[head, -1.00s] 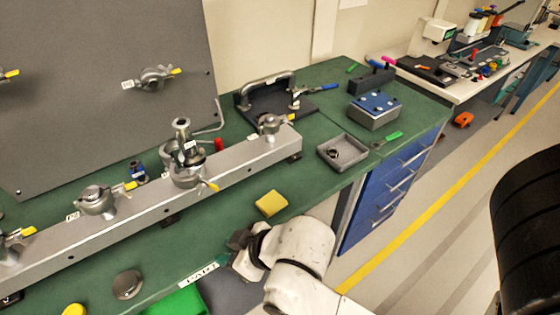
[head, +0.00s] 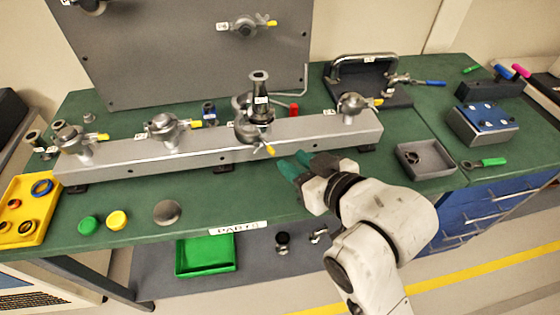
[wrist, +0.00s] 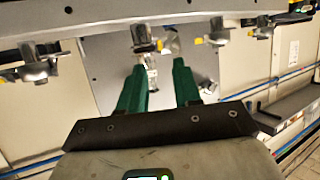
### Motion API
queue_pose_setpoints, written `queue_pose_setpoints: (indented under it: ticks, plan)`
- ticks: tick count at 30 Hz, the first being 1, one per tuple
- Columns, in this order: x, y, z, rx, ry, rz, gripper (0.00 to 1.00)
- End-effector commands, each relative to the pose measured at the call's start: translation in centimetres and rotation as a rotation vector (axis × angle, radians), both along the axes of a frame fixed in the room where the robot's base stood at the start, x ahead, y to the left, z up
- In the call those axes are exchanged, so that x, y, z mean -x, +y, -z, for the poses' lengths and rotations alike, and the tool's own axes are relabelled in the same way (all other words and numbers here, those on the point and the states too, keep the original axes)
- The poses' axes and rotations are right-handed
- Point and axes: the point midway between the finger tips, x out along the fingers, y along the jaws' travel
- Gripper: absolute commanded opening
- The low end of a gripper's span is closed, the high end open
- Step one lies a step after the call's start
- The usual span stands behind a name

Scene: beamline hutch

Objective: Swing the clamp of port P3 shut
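Port P3 (head: 246,132) is the third port from the left on the grey beam. A metal fitting (head: 259,88) with a small white tag stands upright on it. Its clamp's yellow-tipped lever (head: 270,150) sticks out over the beam's front edge, so the clamp looks swung open. My gripper (head: 297,163) is just in front of the beam, right of and slightly below that lever, apart from it. In the wrist view its two green fingers (wrist: 160,76) are spread with nothing held between them. A port with a yellow tip (wrist: 145,37) shows beyond them; its label is unreadable.
Neighbouring ports stand on the beam at left (head: 168,132) and right (head: 354,106). A grey tray (head: 428,171) lies right of my arm. A grey disc (head: 167,212) and coloured caps (head: 117,220) lie at the front left. The bench before P3 is mostly clear.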

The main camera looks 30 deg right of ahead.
Motion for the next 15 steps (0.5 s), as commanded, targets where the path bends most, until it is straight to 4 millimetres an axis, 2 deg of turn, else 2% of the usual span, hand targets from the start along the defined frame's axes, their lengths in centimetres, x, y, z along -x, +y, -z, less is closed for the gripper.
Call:
queue_pose_setpoints:
  ticks: [1,9,15]
  plan:
    - [-0.6,0.1,0.7,0.000,-0.004,0.000,0.33]
    - [-4.2,0.5,1.6,0.000,0.001,0.000,0.33]
    - [-5.7,0.7,2.3,0.000,0.001,0.000,0.33]
